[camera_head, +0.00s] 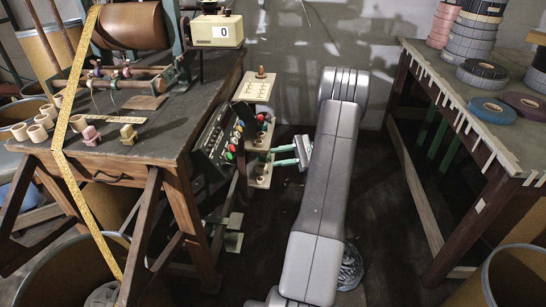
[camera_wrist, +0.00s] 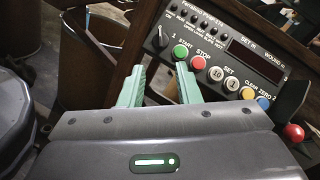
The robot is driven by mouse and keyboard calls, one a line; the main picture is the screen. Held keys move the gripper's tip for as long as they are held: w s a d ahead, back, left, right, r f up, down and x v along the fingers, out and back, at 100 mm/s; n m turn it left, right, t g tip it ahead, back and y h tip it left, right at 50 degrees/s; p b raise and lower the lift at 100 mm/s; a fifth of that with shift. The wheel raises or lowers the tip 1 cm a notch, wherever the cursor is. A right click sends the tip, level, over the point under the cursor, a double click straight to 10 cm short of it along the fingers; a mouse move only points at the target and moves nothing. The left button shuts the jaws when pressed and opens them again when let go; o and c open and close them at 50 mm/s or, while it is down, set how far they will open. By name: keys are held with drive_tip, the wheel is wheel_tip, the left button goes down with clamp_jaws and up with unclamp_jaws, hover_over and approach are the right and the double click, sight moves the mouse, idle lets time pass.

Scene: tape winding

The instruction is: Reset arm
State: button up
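My gripper (camera_head: 273,156) is in the middle of the head view, its green fingers pointing left toward the side of the winding table. The fingers are apart with nothing between them. In the wrist view, the two green fingertips (camera_wrist: 158,84) show in front of a black control panel (camera_wrist: 225,45). The green start button (camera_wrist: 180,51) and red stop button (camera_wrist: 202,62) lie just beyond the right finger. I cannot tell any contact. In the head view the panel (camera_head: 208,152) is on the table's right side.
The winding table (camera_head: 120,158) on the left holds a large brown roller (camera_head: 133,25), a yellow tape and small cores. A counter (camera_head: 216,31) reads 0. The right table (camera_head: 463,110) carries stacked tape rolls. Bins (camera_head: 515,275) stand at floor level. Dark floor separates the tables.

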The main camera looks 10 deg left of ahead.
sight(229, 164)
drive_tip(key=b+x, duration=0.2)
drive_tip(key=x, duration=1.2)
drive_tip(key=shift+d, duration=0.1)
